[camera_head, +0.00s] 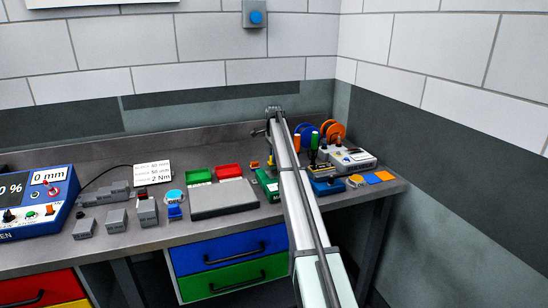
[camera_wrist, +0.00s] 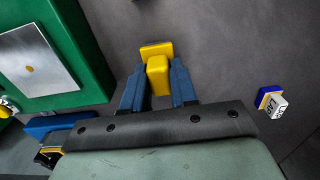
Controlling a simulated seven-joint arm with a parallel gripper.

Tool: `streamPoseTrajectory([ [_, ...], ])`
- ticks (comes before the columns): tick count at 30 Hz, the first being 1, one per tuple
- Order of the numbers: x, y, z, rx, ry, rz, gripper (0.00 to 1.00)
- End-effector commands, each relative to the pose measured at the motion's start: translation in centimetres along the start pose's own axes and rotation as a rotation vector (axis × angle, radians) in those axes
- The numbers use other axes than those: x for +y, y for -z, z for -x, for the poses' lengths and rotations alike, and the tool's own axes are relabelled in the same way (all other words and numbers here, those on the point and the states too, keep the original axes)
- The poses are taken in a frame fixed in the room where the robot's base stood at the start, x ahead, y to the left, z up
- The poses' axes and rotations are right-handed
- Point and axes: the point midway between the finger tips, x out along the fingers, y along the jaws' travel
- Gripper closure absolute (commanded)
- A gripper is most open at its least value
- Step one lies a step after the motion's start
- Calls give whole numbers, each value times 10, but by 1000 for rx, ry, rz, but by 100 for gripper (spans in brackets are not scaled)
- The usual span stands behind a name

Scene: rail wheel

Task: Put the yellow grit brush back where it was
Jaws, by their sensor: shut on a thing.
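The yellow grit brush (camera_wrist: 156,49) is between the two blue fingers of my gripper (camera_wrist: 158,88) in the wrist view. It shows as a yellow block with a wider yellow plate beyond it. The gripper is shut on the block, over the grey bench top. I cannot tell whether the brush touches the bench. In the head view my arm reaches to the back of the bench and largely hides the gripper and brush.
A green box with a silver plate (camera_wrist: 40,62) is close left of the brush. A small blue and white block (camera_wrist: 272,102) lies to the right. In the head view, red (camera_head: 229,171) and green (camera_head: 199,176) trays and a grey plate (camera_head: 223,198) stand left of my arm.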

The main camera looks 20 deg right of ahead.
Motion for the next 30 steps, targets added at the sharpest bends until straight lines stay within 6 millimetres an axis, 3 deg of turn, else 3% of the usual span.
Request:
streamPoseTrajectory([
  [2,0,0,-2,0,0,0,100],
  [3,0,0,-2,0,0,0,69],
  [10,0,0,-2,0,0,0,47],
  [20,0,0,2,0,0,0,47],
  [23,-1,0,12,0,1,0,47],
  [30,-1,0,55,1,2,0,47],
])
